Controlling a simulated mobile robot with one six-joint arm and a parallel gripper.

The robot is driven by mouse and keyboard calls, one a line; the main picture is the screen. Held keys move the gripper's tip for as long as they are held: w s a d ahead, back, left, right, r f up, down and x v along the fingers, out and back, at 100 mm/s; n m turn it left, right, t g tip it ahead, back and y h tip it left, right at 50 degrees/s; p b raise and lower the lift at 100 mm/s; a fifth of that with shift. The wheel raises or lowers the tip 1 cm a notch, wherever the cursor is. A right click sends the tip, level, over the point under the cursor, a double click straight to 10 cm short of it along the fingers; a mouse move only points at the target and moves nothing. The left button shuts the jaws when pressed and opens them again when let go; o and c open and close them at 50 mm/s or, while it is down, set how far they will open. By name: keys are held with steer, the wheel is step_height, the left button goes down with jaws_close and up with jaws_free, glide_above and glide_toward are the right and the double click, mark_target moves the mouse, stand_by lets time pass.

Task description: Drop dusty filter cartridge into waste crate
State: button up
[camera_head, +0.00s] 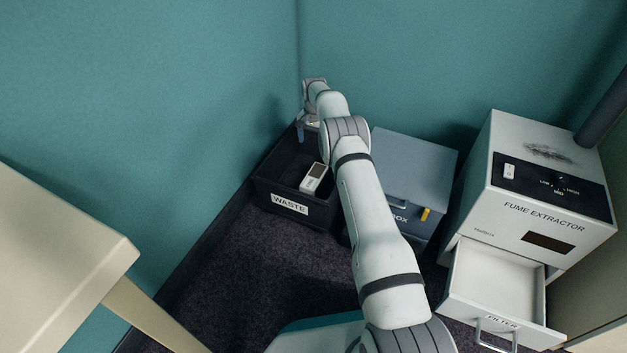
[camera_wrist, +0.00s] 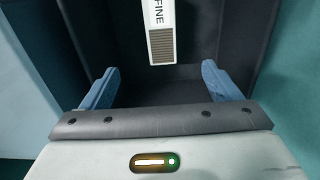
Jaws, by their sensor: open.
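The filter cartridge (camera_head: 314,178) is a white block with a dark panel. It lies inside the black waste crate (camera_head: 290,205), towards its right side and apart from my gripper. In the wrist view the cartridge (camera_wrist: 161,32) shows a "FINE" label and a grey-brown ribbed patch; its upper end is cut off by the frame. My gripper (camera_head: 303,132) is over the back of the crate near the wall corner. In the wrist view its two blue fingers (camera_wrist: 162,84) stand wide apart with nothing between them, above the dark crate interior.
A grey lidded box (camera_head: 415,160) stands right of the crate, partly behind my arm. The fume extractor (camera_head: 555,215) is at the right with its filter drawer (camera_head: 495,285) pulled out and empty. A cream table (camera_head: 60,240) is at the left. Dark carpet lies before the crate.

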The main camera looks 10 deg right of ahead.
step_height(320, 180, up, 6)
steer(key=p, duration=0.2)
